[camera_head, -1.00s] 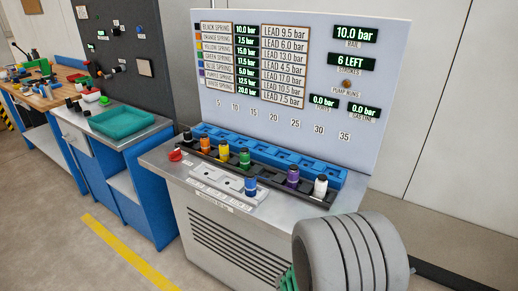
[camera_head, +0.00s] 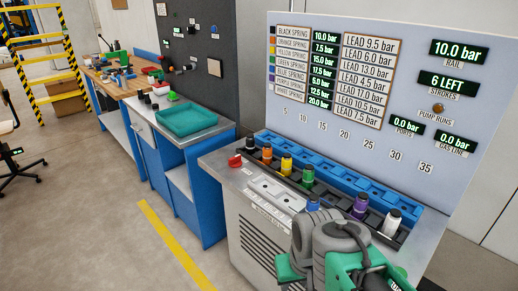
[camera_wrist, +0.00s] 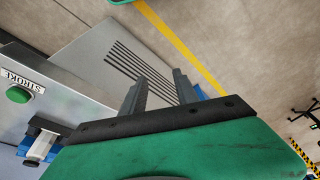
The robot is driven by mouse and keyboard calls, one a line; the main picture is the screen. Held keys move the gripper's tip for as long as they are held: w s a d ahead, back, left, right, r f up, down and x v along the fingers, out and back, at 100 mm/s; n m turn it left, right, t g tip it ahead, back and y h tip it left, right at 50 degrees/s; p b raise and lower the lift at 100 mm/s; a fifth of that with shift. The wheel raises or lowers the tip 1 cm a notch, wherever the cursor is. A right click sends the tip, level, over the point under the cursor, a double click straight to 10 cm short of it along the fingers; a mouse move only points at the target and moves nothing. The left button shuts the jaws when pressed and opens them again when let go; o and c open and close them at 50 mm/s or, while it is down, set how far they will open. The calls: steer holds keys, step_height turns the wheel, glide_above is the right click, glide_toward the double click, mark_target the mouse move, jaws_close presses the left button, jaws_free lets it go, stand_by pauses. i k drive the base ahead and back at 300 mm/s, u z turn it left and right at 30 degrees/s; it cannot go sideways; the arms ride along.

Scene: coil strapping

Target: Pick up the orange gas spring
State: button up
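The orange gas spring (camera_head: 267,154) stands upright in the dark rack on the metal bench, between the black spring (camera_head: 251,143) and the yellow spring (camera_head: 286,165). It is not recognisable in the wrist view. My gripper (camera_wrist: 160,90) shows two dark fingers spread apart with nothing between them, over the bench side and floor. It is well away from the orange spring. In the head view my folded grey and green arm fills the lower right; the fingers cannot be made out there.
Green (camera_head: 308,177), purple (camera_head: 360,205) and white (camera_head: 391,222) springs stand in the same row. A blue spring (camera_head: 313,203) is partly hidden by my arm. A blue slotted rail (camera_head: 330,172) runs behind. A red knob (camera_head: 235,161) sits at the bench's left.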

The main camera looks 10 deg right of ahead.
mark_target(267, 154)
steer(key=u, duration=0.65)
steer(key=i, duration=0.7)
steer(key=u, duration=0.75)
